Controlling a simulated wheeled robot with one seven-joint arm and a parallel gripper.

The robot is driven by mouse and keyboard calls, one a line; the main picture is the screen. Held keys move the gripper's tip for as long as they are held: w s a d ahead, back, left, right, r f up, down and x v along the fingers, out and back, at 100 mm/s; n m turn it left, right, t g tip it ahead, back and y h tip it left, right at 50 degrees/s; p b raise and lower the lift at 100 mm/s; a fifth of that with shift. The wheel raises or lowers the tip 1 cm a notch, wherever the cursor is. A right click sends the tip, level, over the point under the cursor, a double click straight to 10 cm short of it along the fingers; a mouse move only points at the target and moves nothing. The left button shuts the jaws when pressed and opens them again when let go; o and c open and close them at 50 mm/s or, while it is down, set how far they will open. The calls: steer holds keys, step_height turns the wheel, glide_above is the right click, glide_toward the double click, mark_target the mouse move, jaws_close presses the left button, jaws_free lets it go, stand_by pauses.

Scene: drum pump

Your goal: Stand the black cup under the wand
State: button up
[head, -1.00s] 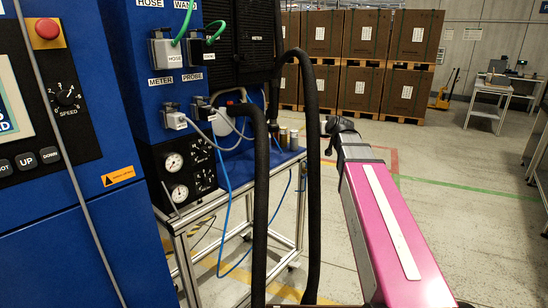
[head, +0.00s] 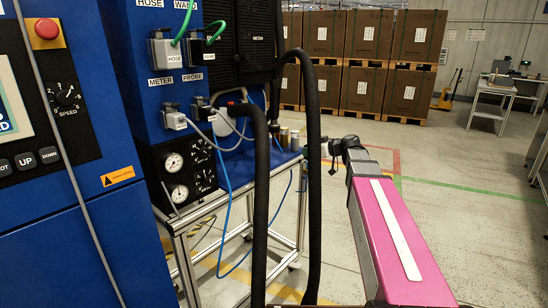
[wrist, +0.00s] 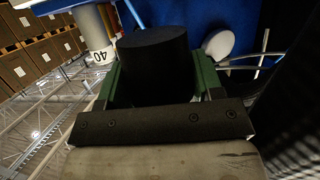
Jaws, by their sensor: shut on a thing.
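In the wrist view the black cup (wrist: 153,60) sits between the green fingers of my gripper (wrist: 160,82), which is shut on it. In the head view my gripper (head: 330,148) is at the far end of my pink arm, just right of the black hoses and the blue bench. The cup cannot be made out there. I cannot clearly pick out the wand in either view.
A white cylinder marked 40 (wrist: 93,35) and a white round piece (wrist: 219,43) are near the cup. Small cans (head: 289,138) stand on the bench (head: 265,165). Black hoses (head: 312,200) hang before it.

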steer(key=w+a, duration=0.3)
steer(key=a, duration=0.2)
steer(key=w+a, duration=0.2)
steer(key=a, duration=0.3)
steer(key=w+a, duration=0.3)
steer(key=a, duration=0.2)
steer(key=shift+w+a, duration=0.25)
steer(key=shift+w, duration=0.05)
steer(key=shift+f, duration=1.75)
steer(key=shift+f, duration=0.1)
steer(key=o, duration=0.9)
